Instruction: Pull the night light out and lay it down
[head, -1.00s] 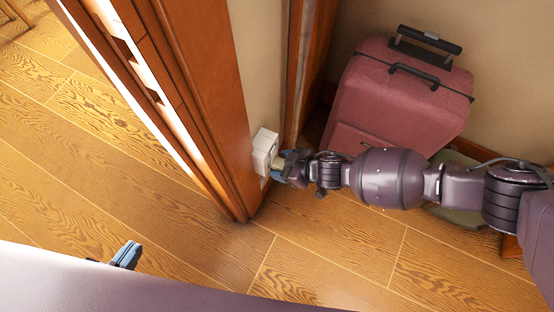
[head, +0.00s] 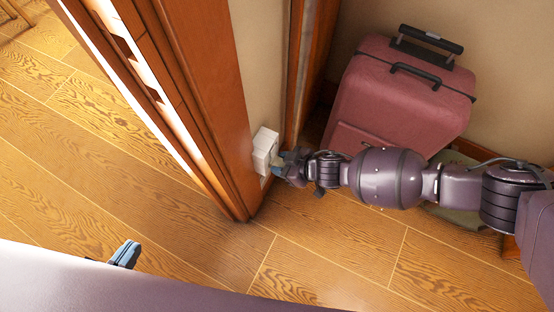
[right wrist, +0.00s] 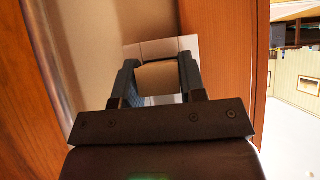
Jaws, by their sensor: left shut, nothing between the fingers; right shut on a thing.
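The night light shows in the right wrist view as a pale, rounded block (right wrist: 158,76) between the two dark fingers of my right gripper (right wrist: 158,82). Behind it is a white fitting on the narrow wall strip, seen in the head view (head: 265,149). In the head view, my right gripper (head: 281,163) is shut on the night light, close against the fitting, and the fingers hide most of it. I cannot tell whether the night light is still touching the fitting. My left gripper (head: 125,254) is shut and empty, low at the left above the floor.
A brown wooden door frame (head: 205,110) stands left of the fitting. A pink suitcase (head: 400,95) stands at the back right, behind my right arm. The wooden floor (head: 330,245) is clear in front and to the left.

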